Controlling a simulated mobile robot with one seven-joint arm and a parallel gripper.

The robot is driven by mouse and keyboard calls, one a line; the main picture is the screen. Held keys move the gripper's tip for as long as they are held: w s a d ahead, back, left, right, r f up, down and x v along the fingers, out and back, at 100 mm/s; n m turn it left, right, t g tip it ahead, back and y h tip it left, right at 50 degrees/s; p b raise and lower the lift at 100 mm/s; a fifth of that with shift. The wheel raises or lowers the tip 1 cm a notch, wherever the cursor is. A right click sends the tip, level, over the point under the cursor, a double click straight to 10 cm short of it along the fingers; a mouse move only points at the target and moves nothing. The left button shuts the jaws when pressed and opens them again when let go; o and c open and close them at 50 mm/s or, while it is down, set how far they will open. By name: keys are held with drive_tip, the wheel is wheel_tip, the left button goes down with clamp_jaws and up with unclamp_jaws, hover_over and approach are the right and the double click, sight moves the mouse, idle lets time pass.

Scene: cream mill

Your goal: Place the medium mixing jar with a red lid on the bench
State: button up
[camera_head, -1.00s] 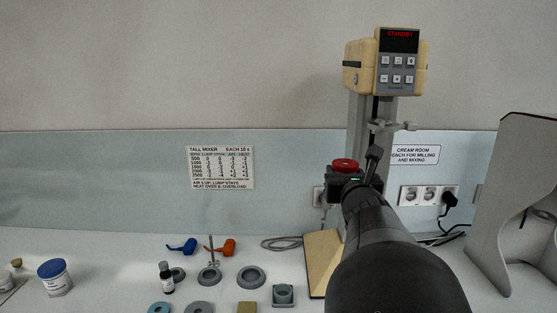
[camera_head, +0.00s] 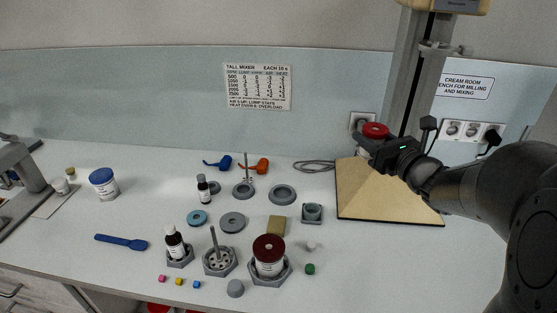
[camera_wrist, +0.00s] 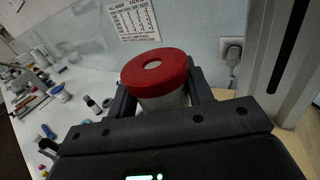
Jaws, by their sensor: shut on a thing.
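The held jar has a bright red lid (camera_head: 376,130). In the wrist view its lid (camera_wrist: 155,72) has a pale round spot on top, and its pale body (camera_wrist: 166,101) shows between the fingers. My gripper (camera_head: 383,142) is shut on this jar and keeps it upright, left of the mixer column and over the back of the wooden base. In the wrist view my gripper (camera_wrist: 162,100) has one finger on each side of the jar. The white bench (camera_head: 400,265) lies below. Another jar with a dark red lid (camera_head: 269,249) stands in a grey hexagonal holder (camera_head: 270,280).
The tall mixer column (camera_head: 423,80) rises from the wooden base (camera_head: 375,197). A blue-lidded jar (camera_head: 104,186) stands at left. Bottles, rings, a tan block (camera_head: 276,226) and a square grey holder (camera_head: 312,214) crowd the middle. The bench front right of them is bare.

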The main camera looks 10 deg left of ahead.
drive_tip(key=s+f+n+g+y, duration=0.4)
drive_tip(key=s+f+n+g, duration=0.3)
drive_tip(key=s+g, duration=0.4)
drive_tip(key=s+f+n+g+y, duration=0.4)
drive_tip(key=s+f+n+g, duration=0.35)
drive_tip(key=s, duration=0.65)
drive_tip(key=shift+g, duration=0.55)
drive_tip(key=a+f, duration=0.2)
drive_tip(key=a, duration=0.1)
drive_tip(key=w+a+f, duration=0.1)
drive_tip(key=a+f, duration=0.1)
drive_tip(key=a, duration=0.2)
drive_tip(key=w+a+f, duration=0.1)
drive_tip(key=a+f, duration=0.1)
drive_tip(key=a, duration=0.2)
drive_tip(key=shift+w+a, duration=0.1)
drive_tip(key=shift+w, duration=0.1)
drive_tip(key=shift+f, duration=2.1)
drive_tip(key=shift+f, duration=0.15)
drive_tip(key=o, duration=1.1)
drive_tip(key=shift+c, duration=0.2)
